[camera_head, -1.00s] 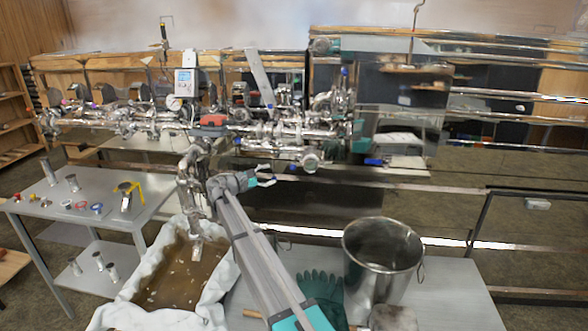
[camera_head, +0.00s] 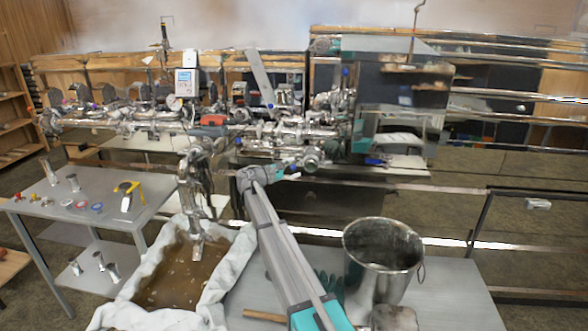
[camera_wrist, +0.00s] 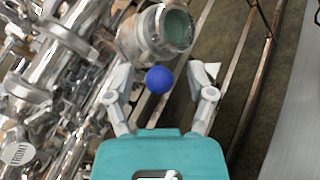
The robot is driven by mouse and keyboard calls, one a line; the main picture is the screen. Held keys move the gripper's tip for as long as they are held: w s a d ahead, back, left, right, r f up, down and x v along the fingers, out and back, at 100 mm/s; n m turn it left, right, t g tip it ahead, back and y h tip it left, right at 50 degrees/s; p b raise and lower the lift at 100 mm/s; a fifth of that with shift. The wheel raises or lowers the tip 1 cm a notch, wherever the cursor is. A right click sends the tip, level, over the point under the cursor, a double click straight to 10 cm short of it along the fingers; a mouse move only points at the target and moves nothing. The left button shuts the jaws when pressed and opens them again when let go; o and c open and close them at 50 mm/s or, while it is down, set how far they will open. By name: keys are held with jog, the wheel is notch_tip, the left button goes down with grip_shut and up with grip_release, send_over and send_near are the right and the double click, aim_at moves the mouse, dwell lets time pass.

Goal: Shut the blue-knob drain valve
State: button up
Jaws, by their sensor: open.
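The blue knob (camera_wrist: 159,79) shows in the wrist view as a round ball between the two fingers of my gripper (camera_wrist: 163,74). The fingers are open, with a visible gap on each side of the knob. The knob lies just below a short steel pipe end (camera_wrist: 145,38) with a greenish round face. Whatever joins the knob to the pipe is not clear. In the head view, my gripper (camera_head: 287,176) is at the lower edge of the steel pipework (camera_head: 285,138), close to a round pipe end (camera_head: 311,160). I cannot make out the knob near it there.
A cloth-lined tub of brown liquid (camera_head: 222,285) stands below, left of my arm. A steel pot (camera_head: 357,270) stands on the grey table (camera_head: 450,295) to the right. Rails run behind the pipework. A side table (camera_head: 50,205) with small parts is at left.

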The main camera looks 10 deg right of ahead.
grip_shut()
jog(key=shift+d, duration=0.1)
dwell(0.4)
